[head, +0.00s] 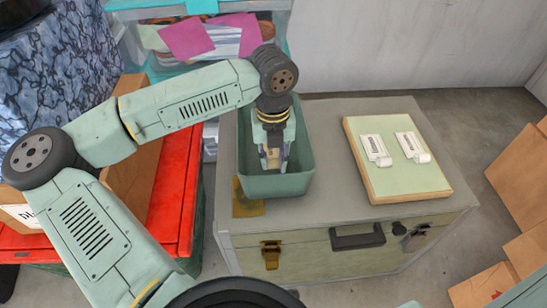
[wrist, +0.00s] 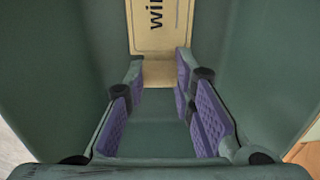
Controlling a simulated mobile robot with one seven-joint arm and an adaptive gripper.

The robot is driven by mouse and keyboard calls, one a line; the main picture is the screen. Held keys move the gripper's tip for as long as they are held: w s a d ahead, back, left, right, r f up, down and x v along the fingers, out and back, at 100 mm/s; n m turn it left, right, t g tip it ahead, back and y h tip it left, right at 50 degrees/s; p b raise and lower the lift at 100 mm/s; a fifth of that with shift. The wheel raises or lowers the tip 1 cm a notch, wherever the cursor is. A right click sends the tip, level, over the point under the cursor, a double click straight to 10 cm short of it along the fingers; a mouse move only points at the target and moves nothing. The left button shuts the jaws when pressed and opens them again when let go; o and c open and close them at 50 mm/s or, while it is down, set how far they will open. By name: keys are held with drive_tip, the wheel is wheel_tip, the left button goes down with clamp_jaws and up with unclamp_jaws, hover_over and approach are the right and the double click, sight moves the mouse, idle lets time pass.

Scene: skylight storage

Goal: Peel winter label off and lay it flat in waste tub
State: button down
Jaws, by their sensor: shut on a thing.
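My gripper (head: 272,160) reaches down inside the dark green waste tub (head: 300,183). Its fingers (wrist: 160,68) are shut on the tan winter label (wrist: 160,42), which shows the letters "win" at the top of the wrist view. A small tan part of the label (head: 272,153) also shows between the fingers in the head view. The label's far end is cut off by the picture edge. I cannot tell whether it touches the tub floor.
A wood-edged board (head: 400,183) with a pale green face lies right of the tub, bearing two white labels (head: 376,150) with curled ends. Both stand on a grey-topped case (head: 330,218). A brown square (head: 247,207) lies by the tub's front left. Cardboard boxes (head: 520,178) stand at right.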

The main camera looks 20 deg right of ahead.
drive_tip(key=shift+f, duration=0.25)
drive_tip(key=c, duration=1.3)
unclamp_jaws()
drive_tip(key=shift+r, duration=0.1)
drive_tip(key=shift+r+p, duration=1.75)
drive_tip(key=shift+r, duration=2.15)
drive_tip(key=shift+r, duration=0.1)
